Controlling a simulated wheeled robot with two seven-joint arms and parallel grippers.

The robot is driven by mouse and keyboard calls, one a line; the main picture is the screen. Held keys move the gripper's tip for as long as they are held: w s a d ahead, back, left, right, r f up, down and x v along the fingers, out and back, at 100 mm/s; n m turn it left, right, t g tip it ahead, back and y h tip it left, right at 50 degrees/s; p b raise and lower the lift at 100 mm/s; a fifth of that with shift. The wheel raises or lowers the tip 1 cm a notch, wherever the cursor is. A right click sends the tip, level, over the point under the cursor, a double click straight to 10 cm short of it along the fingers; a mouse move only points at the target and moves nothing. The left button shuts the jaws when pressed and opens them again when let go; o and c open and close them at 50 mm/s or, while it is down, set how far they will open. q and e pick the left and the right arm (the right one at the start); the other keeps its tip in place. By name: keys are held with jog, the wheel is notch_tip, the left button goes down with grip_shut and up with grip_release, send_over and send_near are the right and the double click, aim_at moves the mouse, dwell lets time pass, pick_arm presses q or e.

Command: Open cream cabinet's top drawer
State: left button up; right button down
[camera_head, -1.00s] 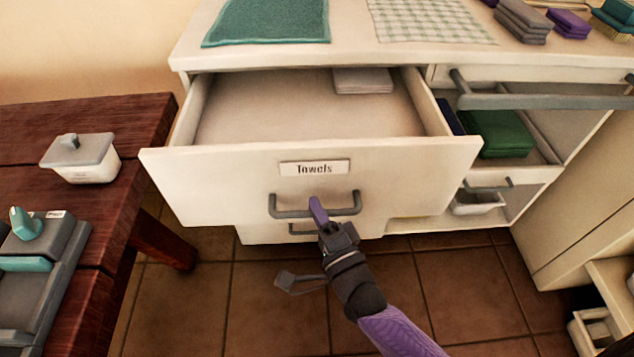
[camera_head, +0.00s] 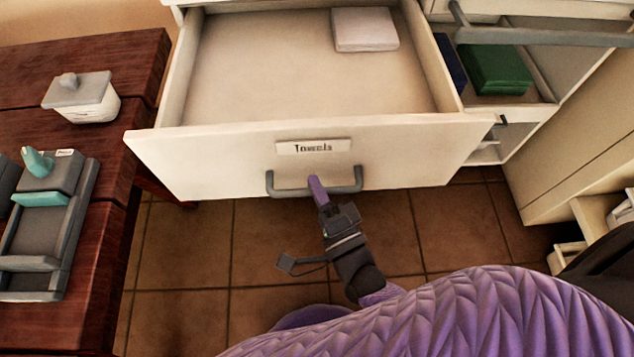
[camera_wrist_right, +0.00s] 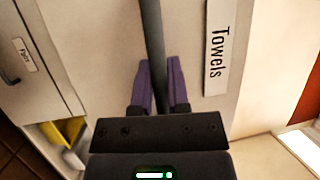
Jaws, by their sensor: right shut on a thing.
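The cream cabinet's top drawer (camera_head: 230,150), labelled "Towels" (camera_head: 313,146), is pulled well out in the head view. A folded pale towel (camera_head: 364,29) lies at its back right. A grey bar handle (camera_head: 285,190) is fixed to the drawer front. My right gripper (camera_head: 318,190) is shut on this handle near its middle. In the right wrist view, the handle (camera_wrist_right: 152,45) runs between the purple fingers (camera_wrist_right: 157,88), beside the "Towels" label. My left gripper is not in view.
A dark red wooden table (camera_head: 80,190) stands at the left with a lidded white container (camera_head: 82,97) and a grey tray (camera_head: 45,225). At the right, an open compartment holds green folded cloth (camera_head: 495,69). Tiled floor (camera_head: 270,260) lies below the drawer.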

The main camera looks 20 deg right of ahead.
jog(key=c, duration=0.6)
grip_release()
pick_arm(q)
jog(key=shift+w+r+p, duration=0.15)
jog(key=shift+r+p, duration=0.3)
pick_arm(e)
jog(key=v, duration=1)
